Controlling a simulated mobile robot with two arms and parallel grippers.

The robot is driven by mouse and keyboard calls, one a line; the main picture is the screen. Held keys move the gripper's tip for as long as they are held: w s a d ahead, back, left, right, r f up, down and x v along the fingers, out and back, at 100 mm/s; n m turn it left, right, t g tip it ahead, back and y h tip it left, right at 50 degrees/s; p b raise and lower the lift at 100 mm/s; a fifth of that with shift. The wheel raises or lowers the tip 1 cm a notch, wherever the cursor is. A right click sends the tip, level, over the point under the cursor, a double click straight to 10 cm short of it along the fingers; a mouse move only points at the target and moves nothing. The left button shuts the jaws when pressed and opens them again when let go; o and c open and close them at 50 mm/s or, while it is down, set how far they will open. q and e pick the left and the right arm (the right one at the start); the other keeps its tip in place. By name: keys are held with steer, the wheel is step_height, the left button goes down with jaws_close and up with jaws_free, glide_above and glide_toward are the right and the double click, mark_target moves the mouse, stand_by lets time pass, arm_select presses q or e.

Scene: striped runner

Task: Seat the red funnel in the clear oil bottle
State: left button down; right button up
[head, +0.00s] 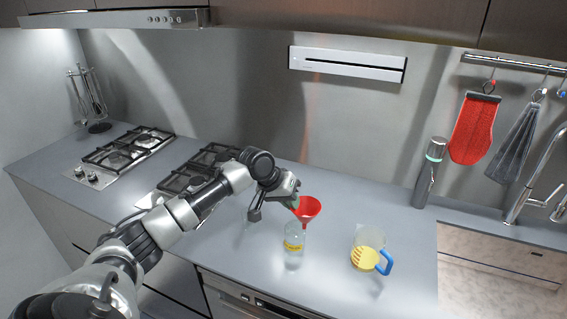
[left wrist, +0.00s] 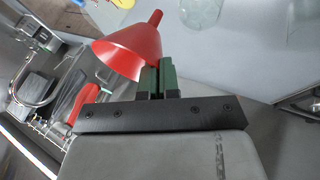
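The red funnel (head: 308,208) is in the air just above and slightly right of the mouth of the clear oil bottle (head: 293,246). The bottle stands upright on the counter with a yellow band. My left gripper (head: 293,196) is at the funnel's left side. In the left wrist view the green-padded fingers (left wrist: 158,78) are close together at the rim of the funnel (left wrist: 132,48), whose spout points away from them. The clear bottle (left wrist: 203,10) shows partly there, apart from the spout. My right gripper is out of view.
A grey bottle-like device (head: 430,175) stands by the wall. The hob (head: 140,145) is at left, the sink (head: 500,270) at right.

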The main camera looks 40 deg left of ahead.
arm_select(q)
steer(key=w+a+r+n, duration=0.1)
steer(key=w+a+r, duration=0.1)
steer(key=a+r, duration=0.15)
step_height(320, 180, down, 8)
steer(key=b, duration=0.4)
steer(key=shift+a+y, duration=0.3)
steer(key=shift+a, duration=0.1)
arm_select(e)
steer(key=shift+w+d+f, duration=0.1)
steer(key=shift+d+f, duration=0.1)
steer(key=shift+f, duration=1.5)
arm_select(q)
steer(key=shift+f, duration=0.1)
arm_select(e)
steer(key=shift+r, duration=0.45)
arm_select(q)
steer(key=c, duration=1.8)
jaws_free()
